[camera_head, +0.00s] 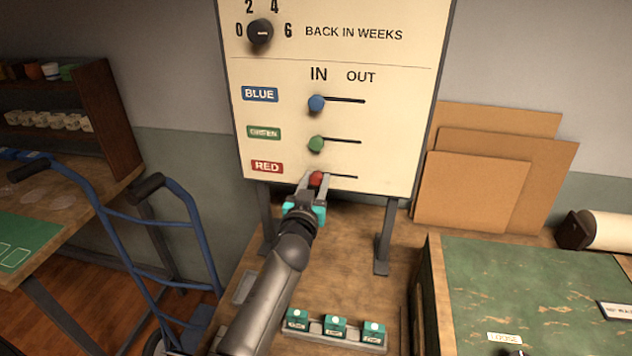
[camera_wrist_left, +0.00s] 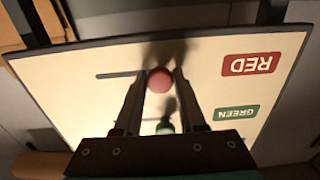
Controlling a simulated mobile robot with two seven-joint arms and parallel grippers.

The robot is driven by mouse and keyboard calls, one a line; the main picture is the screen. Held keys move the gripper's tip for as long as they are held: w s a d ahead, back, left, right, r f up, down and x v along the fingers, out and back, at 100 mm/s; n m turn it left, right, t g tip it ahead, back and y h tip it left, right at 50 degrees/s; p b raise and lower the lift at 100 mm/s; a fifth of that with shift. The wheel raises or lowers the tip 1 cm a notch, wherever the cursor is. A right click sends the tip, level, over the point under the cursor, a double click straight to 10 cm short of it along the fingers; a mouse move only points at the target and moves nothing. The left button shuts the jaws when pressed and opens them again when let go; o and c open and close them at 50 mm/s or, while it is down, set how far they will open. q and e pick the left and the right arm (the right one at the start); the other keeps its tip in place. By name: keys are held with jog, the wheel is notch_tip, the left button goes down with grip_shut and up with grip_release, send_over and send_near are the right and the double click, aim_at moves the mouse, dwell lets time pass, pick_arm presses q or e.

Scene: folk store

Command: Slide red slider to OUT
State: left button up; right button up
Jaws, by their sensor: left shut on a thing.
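The red slider (camera_head: 317,179) is a round red knob at the left, IN end of its slot, beside the RED label (camera_head: 267,167) on the cream board (camera_head: 400,60). My left gripper (camera_head: 317,182) is at the knob, its two fingers shut on it from either side. In the left wrist view the red slider (camera_wrist_left: 160,80) sits between the fingertips, and its slot runs off to the left. The green slider (camera_head: 316,144) and blue slider (camera_head: 316,103) also stand at the IN end of their slots. My right gripper is out of view.
Below the board, a holder with several small teal blocks (camera_head: 335,326) stands on the wooden surface. A blue hand truck (camera_head: 130,240) stands to the left. Brown panels (camera_head: 470,190) lean at the right behind a green-topped table (camera_head: 540,290). The slot right of the red slider is clear.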

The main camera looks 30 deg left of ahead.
aim_at(352, 176)
pick_arm(q)
jog(key=shift+c, duration=0.9)
jog(key=shift+d, duration=0.1)
jog(key=shift+w+d+f+b, duration=0.15)
jog(key=shift+d+b, duration=0.1)
jog(key=shift+d, duration=0.3)
jog(key=shift+w+d+r+b, duration=0.15)
jog(key=shift+d+b, duration=0.1)
jog(key=shift+d, duration=0.3)
jog(key=shift+w+d+f+b, duration=0.15)
jog(key=shift+d+b, duration=0.1)
jog(key=shift+d, duration=0.3)
jog(key=shift+w+d+b, duration=0.3)
jog(key=shift+d+b, duration=0.3)
jog(key=shift+d, duration=0.5)
jog(key=shift+w+d+b, duration=0.25)
jog(key=shift+d+b, duration=0.3)
jog(key=shift+d, duration=0.5)
jog(key=o, duration=1.1)
jog(key=shift+a, duration=0.1)
jog(key=shift+s, duration=0.1)
